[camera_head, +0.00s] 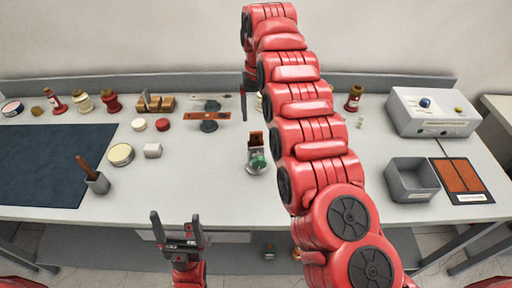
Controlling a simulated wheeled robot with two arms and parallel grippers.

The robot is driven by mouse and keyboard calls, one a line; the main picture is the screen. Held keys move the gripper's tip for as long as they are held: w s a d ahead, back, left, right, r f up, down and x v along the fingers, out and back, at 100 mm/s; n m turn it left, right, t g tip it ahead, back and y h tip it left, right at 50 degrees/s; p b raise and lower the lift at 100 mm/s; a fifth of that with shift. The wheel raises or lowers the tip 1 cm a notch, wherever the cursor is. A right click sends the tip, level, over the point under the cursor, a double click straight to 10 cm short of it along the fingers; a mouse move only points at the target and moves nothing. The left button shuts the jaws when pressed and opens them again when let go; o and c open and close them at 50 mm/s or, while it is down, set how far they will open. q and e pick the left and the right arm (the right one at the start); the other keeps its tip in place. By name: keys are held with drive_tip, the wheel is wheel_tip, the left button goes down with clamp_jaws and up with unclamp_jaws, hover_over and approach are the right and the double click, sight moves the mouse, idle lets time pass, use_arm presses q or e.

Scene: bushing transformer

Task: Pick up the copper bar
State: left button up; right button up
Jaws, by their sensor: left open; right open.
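A flat copper bar (200,116) lies level across a dark round stand (209,126) near the back middle of the table. My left gripper (176,218) is open and empty at the table's front edge, its two fingers pointing up in the picture, well in front of the bar. My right arm reaches over the table to the back. My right gripper (248,103) points down to the right of the bar, apart from it. It is open, and its fingers are small and partly hidden by the arm.
A green-topped metal part (257,161) stands in the middle of the table. Small wooden blocks (155,104) and a grey bar on a stand (211,104) are near the copper bar. A dark mat (45,165) lies left; a grey bin (411,180) and control box (432,112) stand right.

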sight(257, 132)
wheel_tip(257, 132, down, 6)
drive_tip(key=p, duration=0.4)
drive_tip(key=shift+a+r, duration=0.15)
drive_tip(key=shift+r, duration=0.05)
drive_tip(key=shift+w+f+p, duration=0.15)
drive_tip(key=shift+f+p, duration=0.25)
drive_tip(key=shift+f, duration=0.05)
drive_tip(key=shift+w+a+f+p, duration=0.1)
drive_tip(key=shift+a+f+p, duration=0.1)
drive_tip(key=shift+f+p, duration=0.45)
wheel_tip(257, 132, down, 2)
drive_tip(key=shift+f, duration=0.1)
clamp_jaws()
